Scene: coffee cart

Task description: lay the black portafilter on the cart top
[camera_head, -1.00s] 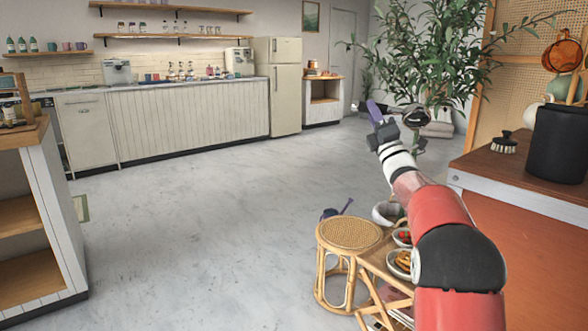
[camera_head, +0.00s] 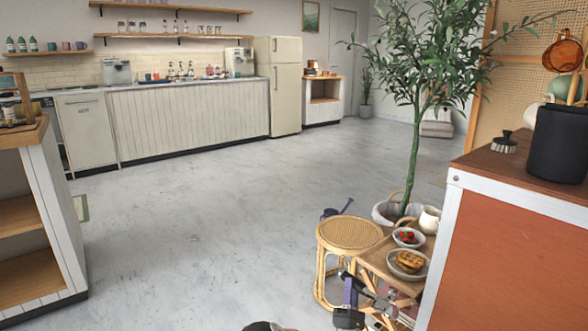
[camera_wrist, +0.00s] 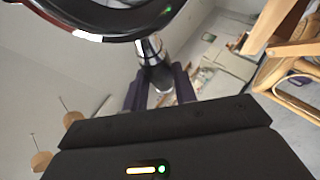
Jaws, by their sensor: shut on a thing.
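My gripper (camera_head: 352,289) is low in the head view, in front of the round stool and the low table. Its purple fingers are shut on the portafilter (camera_head: 386,304), seen small and partly lost against the table behind it. In the wrist view, the portafilter's dark handle (camera_wrist: 158,77) sits between the fingers, with its chrome neck and large dark, shiny rim toward the top edge. The brown cart top (camera_head: 487,168) is at the right of the head view, and the portafilter is apart from it.
A black canister (camera_head: 557,143) and a brush (camera_head: 503,142) stand on the cart top; its near left part is clear. A rattan stool (camera_head: 349,233) and a low table with bowls (camera_head: 408,263) stand left of the cart. A potted tree (camera_head: 415,160) rises behind them.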

